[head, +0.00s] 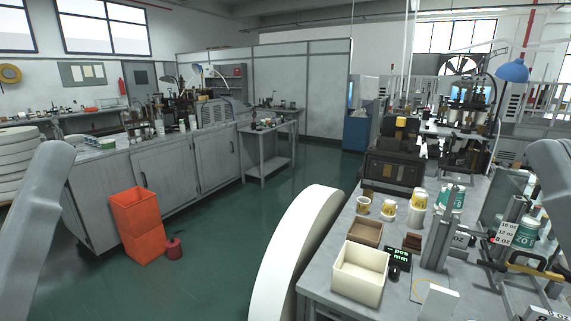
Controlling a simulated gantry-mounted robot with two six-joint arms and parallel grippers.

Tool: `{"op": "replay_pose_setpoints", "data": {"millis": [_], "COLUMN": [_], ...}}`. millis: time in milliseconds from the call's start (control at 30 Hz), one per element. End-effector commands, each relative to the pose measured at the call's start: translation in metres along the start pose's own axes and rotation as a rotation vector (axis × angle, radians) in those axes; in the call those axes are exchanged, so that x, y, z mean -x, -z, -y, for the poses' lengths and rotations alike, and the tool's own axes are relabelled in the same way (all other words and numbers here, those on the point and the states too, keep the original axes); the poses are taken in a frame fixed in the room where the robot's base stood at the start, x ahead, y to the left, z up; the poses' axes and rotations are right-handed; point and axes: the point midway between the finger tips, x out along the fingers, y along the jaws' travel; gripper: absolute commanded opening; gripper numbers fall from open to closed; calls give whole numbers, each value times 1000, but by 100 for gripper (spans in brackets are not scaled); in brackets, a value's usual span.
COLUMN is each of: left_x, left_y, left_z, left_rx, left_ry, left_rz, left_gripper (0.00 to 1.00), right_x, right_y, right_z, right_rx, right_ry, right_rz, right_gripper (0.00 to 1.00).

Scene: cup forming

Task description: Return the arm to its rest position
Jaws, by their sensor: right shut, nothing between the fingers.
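My left arm (35,210) shows as a grey link rising at the left edge, and its gripper is outside the picture. My right arm (555,175) shows as a grey link at the right edge, beside the cluttered workbench. My right gripper is shut and empty, and its fingers are hard to make out among the grey posts there. Several yellow-and-white paper cups (388,208) stand on the bench, apart from my right arm. A teal-and-white cup (526,232) stands close to the right arm, partly hidden by fixtures.
A cream bin (360,272), a brown box (365,233) and a small display (399,256) sit on the workbench (318,283). A large white curved rim (290,255) stands left of it.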

Motion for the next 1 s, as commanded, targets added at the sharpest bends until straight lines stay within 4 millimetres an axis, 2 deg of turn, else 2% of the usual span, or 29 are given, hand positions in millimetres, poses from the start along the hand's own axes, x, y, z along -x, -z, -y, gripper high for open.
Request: {"op": "replay_pose_setpoints", "data": {"millis": [33,267,700,833,1000], "left_x": [-24,-95,-248,-274,-282], "left_y": [21,88,228,253,260], "left_z": [0,0,1,1,1], "left_rx": [0,0,0,0,0], "left_ry": [0,0,0,0,0], "left_rz": [3,-1,-1,0,0], "left_gripper": [100,100,100,100,100], "right_x": [-24,-94,-246,-272,-280], "right_y": [25,90,232,257,264], "right_z": [0,0,-2,-2,-2], "right_rx": [-20,-15,-14,-14,-14], "right_ry": [1,3,4,4,4], "right_rz": [-11,-11,-10,-10,-10], "right_gripper": [0,0,0,0,0]}}
